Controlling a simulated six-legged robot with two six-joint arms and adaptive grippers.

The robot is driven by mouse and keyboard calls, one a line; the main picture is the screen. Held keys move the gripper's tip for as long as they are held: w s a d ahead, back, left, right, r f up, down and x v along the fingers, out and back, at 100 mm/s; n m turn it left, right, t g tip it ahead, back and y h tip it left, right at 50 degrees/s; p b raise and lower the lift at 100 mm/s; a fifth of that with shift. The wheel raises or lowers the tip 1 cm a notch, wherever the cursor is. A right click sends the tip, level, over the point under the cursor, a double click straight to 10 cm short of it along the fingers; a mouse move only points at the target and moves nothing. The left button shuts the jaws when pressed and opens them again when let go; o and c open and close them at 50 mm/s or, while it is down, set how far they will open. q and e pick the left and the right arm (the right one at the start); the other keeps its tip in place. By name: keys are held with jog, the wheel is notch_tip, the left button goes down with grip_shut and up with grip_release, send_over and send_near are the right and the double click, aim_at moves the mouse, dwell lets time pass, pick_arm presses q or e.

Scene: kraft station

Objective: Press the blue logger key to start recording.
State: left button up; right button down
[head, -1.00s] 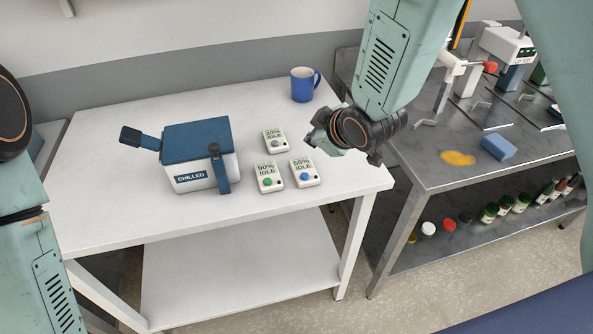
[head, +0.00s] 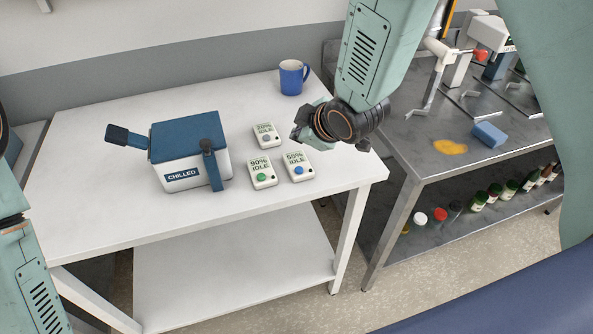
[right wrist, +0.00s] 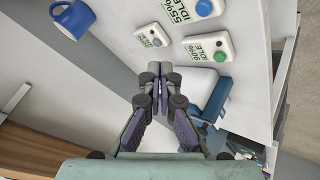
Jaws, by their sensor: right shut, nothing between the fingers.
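Three pale loggers lie on the white table. The one reading 55% IDLE (head: 296,160) has the blue key (head: 299,170); this key also shows at the top of the right wrist view (right wrist: 203,8). The logger reading 90% IDLE (head: 260,164) has a green key, and the one reading 20% IDLE (head: 265,130) a grey key. My right gripper (head: 299,133) is shut and empty, above the table near the loggers and apart from them. Its closed fingertips show in the right wrist view (right wrist: 154,70). My left gripper is out of view.
A blue-and-white box marked CHILLED (head: 188,180) stands left of the loggers. A blue mug (head: 291,80) stands behind them. A steel bench (head: 410,160) on the right bears a blue sponge (head: 489,134) beside a yellow spill (head: 450,147). The white table's front is clear.

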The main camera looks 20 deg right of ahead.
aim_at(300, 171)
jog(key=f, duration=0.1)
jog(key=f+b, duration=0.1)
jog(key=d+f+b, duration=0.1)
jog(key=shift+s+f, duration=0.1)
jog(key=shift+s, duration=0.25)
jog(key=f+b, duration=0.2)
jog(key=a+f, duration=0.1)
jog(key=shift+w+f+b, duration=0.1)
jog(key=shift+w+b, duration=0.3)
jog(key=shift+f, duration=0.3)
jog(key=shift+s+d+f+b, duration=0.1)
jog(key=shift+d+f+b, duration=0.05)
jog(key=shift+b, duration=0.2)
jog(key=shift+s+d, duration=0.2)
jog(key=shift+w+a, duration=0.25)
jog(key=shift+a, duration=0.1)
jog(key=shift+s+d, duration=0.2)
jog(key=shift+d, duration=0.05)
jog(key=shift+w+a, duration=0.15)
jog(key=shift+a, duration=0.05)
